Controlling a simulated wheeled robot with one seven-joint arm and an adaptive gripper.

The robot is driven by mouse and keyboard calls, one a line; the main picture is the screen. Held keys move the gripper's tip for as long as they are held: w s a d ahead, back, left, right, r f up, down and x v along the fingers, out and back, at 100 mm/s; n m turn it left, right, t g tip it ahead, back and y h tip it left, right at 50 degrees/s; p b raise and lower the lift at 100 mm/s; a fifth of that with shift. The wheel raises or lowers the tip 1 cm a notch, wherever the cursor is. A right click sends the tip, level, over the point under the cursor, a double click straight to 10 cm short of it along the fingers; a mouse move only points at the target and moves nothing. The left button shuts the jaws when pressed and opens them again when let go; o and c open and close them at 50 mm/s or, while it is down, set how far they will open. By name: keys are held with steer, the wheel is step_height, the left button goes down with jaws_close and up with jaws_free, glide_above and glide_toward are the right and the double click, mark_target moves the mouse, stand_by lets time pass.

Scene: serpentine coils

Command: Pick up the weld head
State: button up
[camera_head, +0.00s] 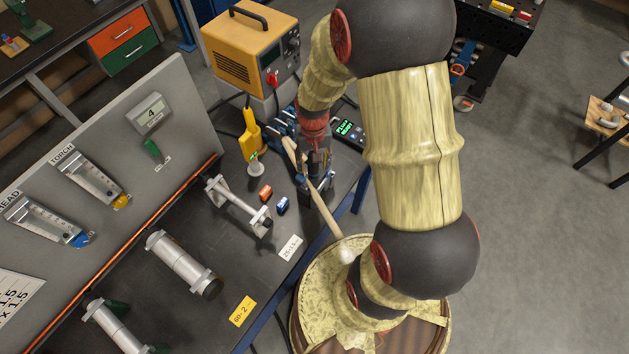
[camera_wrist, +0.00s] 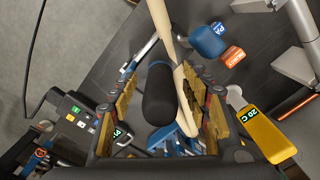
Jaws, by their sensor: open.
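The weld head appears to be the tool with a black cylindrical grip (camera_wrist: 160,95), blue parts below it and a pale hose. In the wrist view the black grip lies between my fingers, with the hose running up past it. My gripper (camera_wrist: 160,76) is open, with one finger on each side of the grip; I cannot tell whether either touches it. In the head view my gripper (camera_head: 316,168) is low over the far end of the bench, largely hiding the tool. The pale hose (camera_head: 325,207) runs from there toward the front.
A yellow handheld device (camera_head: 250,135) stands beside the gripper, with an orange power unit (camera_head: 250,50) behind. A handset with a green display (camera_head: 348,130) lies right of it. Small orange (camera_head: 265,193) and blue (camera_head: 282,206) blocks and clamped tubes (camera_head: 185,262) lie nearer on the bench.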

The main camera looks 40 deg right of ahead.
steer(key=shift+f, duration=0.3)
steer(key=shift+c, duration=0.7)
jaws_close()
steer(key=shift+r, duration=0.1)
stand_by(0.3)
